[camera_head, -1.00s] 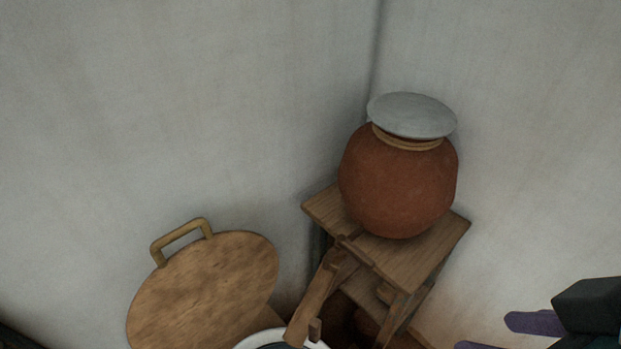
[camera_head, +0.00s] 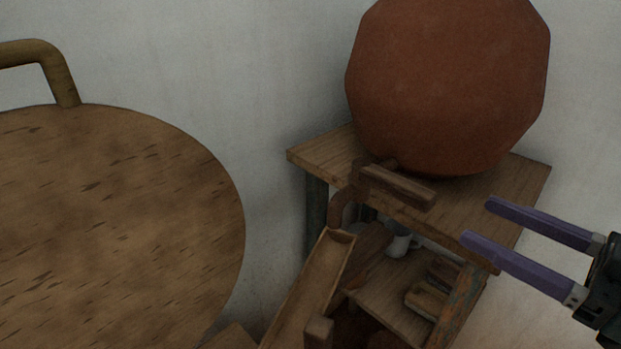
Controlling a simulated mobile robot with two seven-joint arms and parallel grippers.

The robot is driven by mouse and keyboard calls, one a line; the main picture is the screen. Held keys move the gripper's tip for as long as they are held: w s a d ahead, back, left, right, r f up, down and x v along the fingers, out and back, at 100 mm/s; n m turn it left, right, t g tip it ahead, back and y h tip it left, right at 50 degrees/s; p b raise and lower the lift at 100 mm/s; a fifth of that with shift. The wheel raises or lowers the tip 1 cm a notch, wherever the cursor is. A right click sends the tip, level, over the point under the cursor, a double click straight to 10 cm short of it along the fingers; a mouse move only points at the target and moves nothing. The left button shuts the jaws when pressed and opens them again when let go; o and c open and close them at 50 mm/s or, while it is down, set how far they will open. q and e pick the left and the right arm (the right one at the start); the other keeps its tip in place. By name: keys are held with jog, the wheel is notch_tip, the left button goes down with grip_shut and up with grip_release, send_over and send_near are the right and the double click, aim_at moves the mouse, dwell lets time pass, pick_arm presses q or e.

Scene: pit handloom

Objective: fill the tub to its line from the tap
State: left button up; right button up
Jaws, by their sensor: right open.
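The tap (camera_head: 343,207) is a brown spout with a wooden lever handle (camera_head: 397,184), low at the front of a big red-brown clay pot (camera_head: 448,85). Its spout hangs over the upper end of a sloping wooden trough (camera_head: 312,291). I see no water running. My right gripper (camera_head: 476,221), with two purple fingers, is open and empty, to the right of the tap handle and apart from it, in front of the stand. The tub is not recognisable in this view. My left gripper is not in view.
The pot stands on a wooden stand (camera_head: 515,182) in the corner. A large round wooden lid (camera_head: 110,215) with a handle fills the left side.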

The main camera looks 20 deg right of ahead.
aim_at(414, 205)
jog(key=shift+n+y, duration=0.3)
jog(key=shift+y, duration=0.2)
jog(key=x, duration=0.6)
jog(key=f+x, duration=0.1)
jog(key=x, duration=0.3)
jog(key=shift+d+b, duration=0.15)
jog(key=shift+b, duration=0.2)
grip_shut()
dwell(0.6)
